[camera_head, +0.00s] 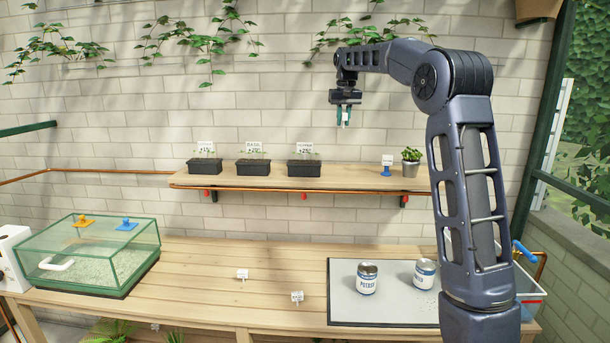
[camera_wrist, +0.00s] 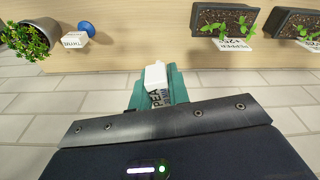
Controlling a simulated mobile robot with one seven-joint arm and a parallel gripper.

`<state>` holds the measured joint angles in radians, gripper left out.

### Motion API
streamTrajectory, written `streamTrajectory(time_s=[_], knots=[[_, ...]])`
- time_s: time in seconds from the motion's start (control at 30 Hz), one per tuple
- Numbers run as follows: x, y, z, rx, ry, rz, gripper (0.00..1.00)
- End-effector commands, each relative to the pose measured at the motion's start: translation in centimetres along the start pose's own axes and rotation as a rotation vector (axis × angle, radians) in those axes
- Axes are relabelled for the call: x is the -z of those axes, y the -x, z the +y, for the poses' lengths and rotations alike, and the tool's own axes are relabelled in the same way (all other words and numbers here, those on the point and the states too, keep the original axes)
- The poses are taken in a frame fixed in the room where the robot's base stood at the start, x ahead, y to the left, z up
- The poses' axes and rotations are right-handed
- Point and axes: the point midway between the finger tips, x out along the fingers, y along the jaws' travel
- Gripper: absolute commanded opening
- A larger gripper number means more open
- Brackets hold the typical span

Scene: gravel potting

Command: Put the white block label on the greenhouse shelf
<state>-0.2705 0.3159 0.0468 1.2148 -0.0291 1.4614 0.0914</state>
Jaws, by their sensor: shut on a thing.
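My gripper (camera_head: 345,116) is raised above the greenhouse shelf (camera_head: 345,183), in front of the brick wall. Its teal fingers are shut on a white block label (camera_wrist: 155,76), whose printed face shows partly in the wrist view; the fingers hide the rest. In the head view the label is only a small pale patch between the fingers. The shelf also fills the top of the wrist view (camera_wrist: 135,40). On it, bare wood lies between the right black planter (camera_head: 304,169) and a white label on a blue stand (camera_head: 386,162).
A plant in a grey pot (camera_head: 411,164) stands at the shelf's right end. Two more black planters (camera_head: 253,167) (camera_head: 205,165) stand to the left. Small white labels (camera_head: 242,274) (camera_head: 297,297) are on the bench. Cans (camera_head: 367,280) stand on a grey mat (camera_head: 345,310).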

Motion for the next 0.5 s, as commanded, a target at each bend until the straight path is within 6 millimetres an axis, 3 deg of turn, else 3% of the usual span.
streamTrajectory(time_s=[0.03,0.2,0.37,0.5], knots=[[-0.7,0.6,2.0,-0.007,-0.043,0.001,0.00],[-2.7,1.8,6.5,-0.023,-0.153,0.001,0.00],[-3.8,2.4,8.7,-0.032,-0.209,0.000,0.00],[-4.3,1.4,9.1,-0.034,-0.222,-0.003,0.00]])
